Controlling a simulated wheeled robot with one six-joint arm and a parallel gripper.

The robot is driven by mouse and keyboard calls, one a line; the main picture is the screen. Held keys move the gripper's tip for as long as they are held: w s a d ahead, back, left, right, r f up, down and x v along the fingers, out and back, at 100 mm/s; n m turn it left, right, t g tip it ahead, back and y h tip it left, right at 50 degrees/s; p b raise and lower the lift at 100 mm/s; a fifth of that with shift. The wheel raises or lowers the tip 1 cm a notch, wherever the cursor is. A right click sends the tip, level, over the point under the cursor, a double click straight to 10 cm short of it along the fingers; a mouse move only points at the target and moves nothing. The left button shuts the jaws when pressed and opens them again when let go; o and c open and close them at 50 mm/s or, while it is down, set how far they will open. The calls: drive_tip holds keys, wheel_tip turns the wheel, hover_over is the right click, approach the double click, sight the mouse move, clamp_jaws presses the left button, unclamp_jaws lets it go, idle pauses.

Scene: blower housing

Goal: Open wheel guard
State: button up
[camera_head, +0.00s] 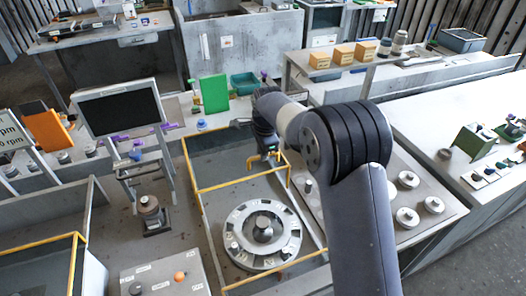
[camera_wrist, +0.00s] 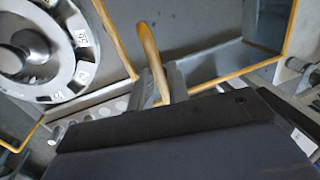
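The wheel guard (camera_head: 240,181) is a yellow-edged, see-through enclosure at the centre of the head view. Its yellow edge also shows in the wrist view (camera_wrist: 118,40). A round grey wheel (camera_head: 235,222) with labelled segments and a central hub lies within the yellow edges; part of it shows in the wrist view (camera_wrist: 84,52). A yellow handle (camera_wrist: 148,45) stands up from the guard. My gripper (camera_wrist: 161,84) has a finger on each side of this handle and appears shut on it. In the head view my gripper (camera_head: 265,162) is by the guard's far edge, and my arm hides the right part.
A monitor (camera_head: 118,107) and a green panel (camera_head: 214,93) stand behind on the left. A control box (camera_head: 165,276) with an orange knob is at front left. Round metal pieces (camera_head: 407,218) lie on the surface right of my arm. Another yellow-edged enclosure (camera_head: 40,250) is at lower left.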

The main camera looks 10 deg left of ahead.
drive_tip(key=o, duration=0.4)
drive_tip(key=shift+w, duration=0.1)
drive_tip(key=shift+r, duration=0.1)
drive_tip(key=r, duration=0.3)
drive_tip(key=s+r+b, duration=0.1)
drive_tip(key=r, duration=0.3)
drive_tip(key=d+r+b, duration=0.1)
drive_tip(key=r, duration=0.2)
drive_tip(key=shift+s+r, duration=0.25)
drive_tip(key=shift+s, duration=0.1)
drive_tip(key=f, duration=0.3)
drive_tip(key=w+f+p, duration=0.1)
drive_tip(key=f, duration=0.3)
drive_tip(key=a+f+p, duration=0.1)
drive_tip(key=f, duration=0.3)
drive_tip(key=shift+w, duration=0.3)
drive_tip(key=shift+s+d+r, duration=0.1)
drive_tip(key=shift+s+d, duration=0.25)
drive_tip(key=shift+s, duration=0.2)
drive_tip(key=shift+d+r, duration=0.1)
drive_tip(key=shift+r, duration=0.05)
